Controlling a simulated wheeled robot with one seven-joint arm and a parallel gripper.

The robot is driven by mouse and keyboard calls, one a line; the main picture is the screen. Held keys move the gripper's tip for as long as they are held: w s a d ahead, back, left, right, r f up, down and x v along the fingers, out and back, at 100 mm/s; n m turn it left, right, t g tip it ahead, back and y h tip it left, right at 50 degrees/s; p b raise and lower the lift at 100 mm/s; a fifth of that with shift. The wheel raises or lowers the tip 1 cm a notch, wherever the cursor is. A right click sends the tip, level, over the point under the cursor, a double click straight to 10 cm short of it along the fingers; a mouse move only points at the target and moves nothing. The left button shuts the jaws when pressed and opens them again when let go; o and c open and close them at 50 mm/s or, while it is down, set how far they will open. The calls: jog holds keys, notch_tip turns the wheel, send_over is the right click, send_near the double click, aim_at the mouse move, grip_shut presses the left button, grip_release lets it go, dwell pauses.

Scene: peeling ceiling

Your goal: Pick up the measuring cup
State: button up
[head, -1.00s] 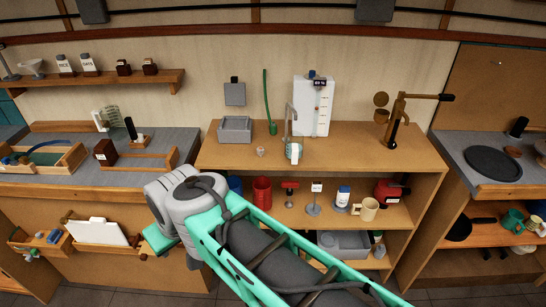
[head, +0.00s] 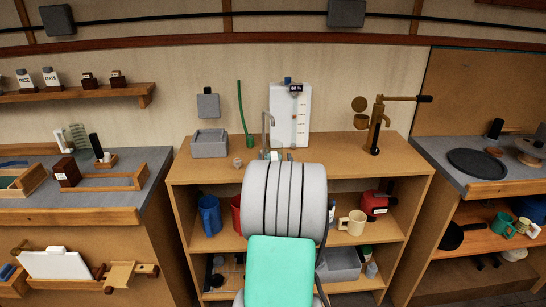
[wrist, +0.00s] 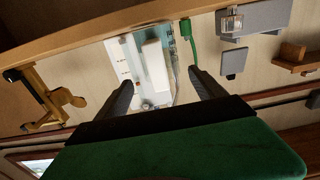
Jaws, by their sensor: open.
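The measuring cup appears to be the pale teal, see-through vessel with a thick white handle (wrist: 155,60) in the wrist view. It stands on the wooden counter (head: 345,149), close to a white graduated panel (head: 290,115). In the head view only a small part of it (head: 276,155) shows above my arm, which hides the rest. My gripper (wrist: 161,77) is open and empty, with its dark fingers on either side of the cup's handle in the picture. Whether they reach around it in depth I cannot tell. The head view hides my gripper.
A grey basin (head: 209,144), a small clear glass (head: 237,162) and a green hose (head: 242,110) are left of the cup. A brown tap-like stand (head: 377,125) is at right. The counter between panel and stand is clear.

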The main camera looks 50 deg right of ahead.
aim_at(274, 153)
jog(key=x, duration=0.3)
jog(key=shift+w+f, duration=0.1)
jog(key=shift+w, duration=0.05)
grip_shut()
dwell(0.6)
